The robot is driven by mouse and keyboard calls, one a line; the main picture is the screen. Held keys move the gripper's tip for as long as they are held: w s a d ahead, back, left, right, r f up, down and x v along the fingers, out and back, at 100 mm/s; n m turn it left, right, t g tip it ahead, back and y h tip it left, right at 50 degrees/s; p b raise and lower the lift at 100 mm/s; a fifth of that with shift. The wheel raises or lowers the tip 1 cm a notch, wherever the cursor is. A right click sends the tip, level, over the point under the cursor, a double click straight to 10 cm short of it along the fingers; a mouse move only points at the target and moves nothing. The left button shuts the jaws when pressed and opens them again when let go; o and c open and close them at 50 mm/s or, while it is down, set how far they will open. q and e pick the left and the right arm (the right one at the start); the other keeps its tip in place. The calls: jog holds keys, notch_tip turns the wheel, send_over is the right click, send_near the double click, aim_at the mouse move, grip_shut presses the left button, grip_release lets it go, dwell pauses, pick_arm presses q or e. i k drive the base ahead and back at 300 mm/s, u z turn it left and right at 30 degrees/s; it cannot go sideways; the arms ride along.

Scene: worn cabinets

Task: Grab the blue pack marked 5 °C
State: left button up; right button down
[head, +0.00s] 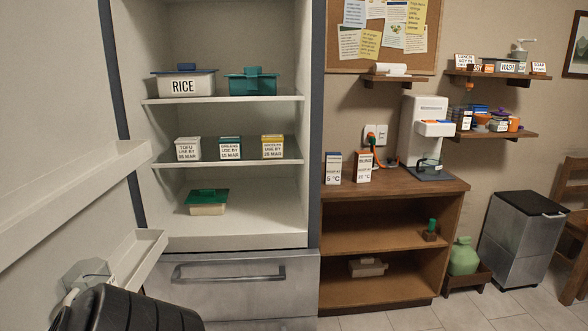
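The pack marked 5 °C (333,168) is a small upright white carton with a blue top band. It stands on the wooden counter right of the open fridge, near the counter's left end. A similar carton with an orange top (364,166), marked with another temperature, stands just right of it; a narrow gap lies between them. A black ribbed part, which seems to be my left arm, shows at the lower left. No gripper is near the pack.
The open fridge (224,243) holds labelled tubs on its shelves; its door fills the left. A small shelf (396,78) hangs above. The counter (400,187) is clear in front.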

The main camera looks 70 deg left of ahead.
aim_at(333, 160)
jog(key=u, duration=1.85)
